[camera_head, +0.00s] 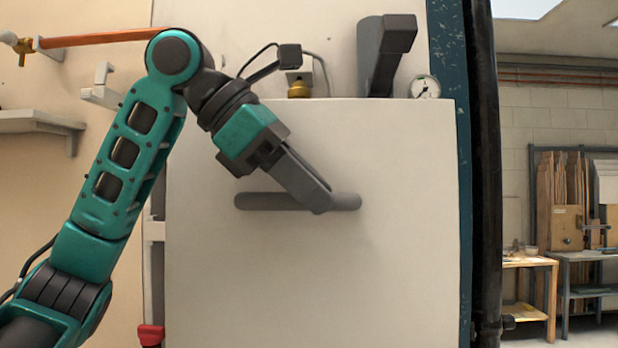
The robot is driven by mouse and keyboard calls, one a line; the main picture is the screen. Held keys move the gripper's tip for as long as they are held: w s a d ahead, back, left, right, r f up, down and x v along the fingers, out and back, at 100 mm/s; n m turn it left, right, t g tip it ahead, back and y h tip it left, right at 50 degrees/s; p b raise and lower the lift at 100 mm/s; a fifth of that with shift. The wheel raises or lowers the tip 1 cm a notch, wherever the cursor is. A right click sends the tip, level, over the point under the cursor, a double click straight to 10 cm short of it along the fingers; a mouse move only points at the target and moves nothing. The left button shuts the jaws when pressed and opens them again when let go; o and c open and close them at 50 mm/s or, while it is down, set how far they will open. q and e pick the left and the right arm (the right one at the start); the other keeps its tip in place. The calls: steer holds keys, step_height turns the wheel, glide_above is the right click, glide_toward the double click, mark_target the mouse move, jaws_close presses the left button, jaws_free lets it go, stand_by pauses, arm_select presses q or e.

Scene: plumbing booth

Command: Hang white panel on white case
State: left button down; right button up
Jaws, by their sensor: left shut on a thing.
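The white panel (315,275) is a large, flat, upright sheet in the middle of the head view, with a horizontal grey bar handle (262,201) on its front. My left gripper (318,203) reaches in from the upper left and is shut on the handle, right of its middle. The panel stands in front of a pale upright surface (335,50), which shows above its top edge. I cannot tell whether this is the white case; the panel hides most of what is behind it. Contact behind the panel is hidden. My right gripper is not in view.
A grey angled part (385,55), a pressure gauge (425,87) and a brass fitting (299,88) show above the panel. A copper pipe (100,38) and a shelf (28,122) are at left. A dark vertical pipe (485,180) stands close to the right; workbenches (530,262) are farther off.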

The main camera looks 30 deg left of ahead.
arm_select(q)
steer(key=shift+w+a, duration=0.4)
steer(key=shift+w, duration=0.35)
steer(key=shift+w+a, duration=0.35)
steer(key=shift+w, duration=0.4)
steer(key=shift+f, duration=0.15)
steer(key=shift+f+b, duration=0.85)
steer(key=shift+f, duration=0.6)
steer(key=shift+w+a+p, duration=0.1)
steer(key=shift+w+p, duration=0.05)
steer(key=shift+p, duration=0.15)
steer(key=c, duration=1.1)
jaws_free()
steer(key=shift+f, duration=0.1)
steer(key=shift+o, duration=1)
steer(key=shift+f, duration=0.15)
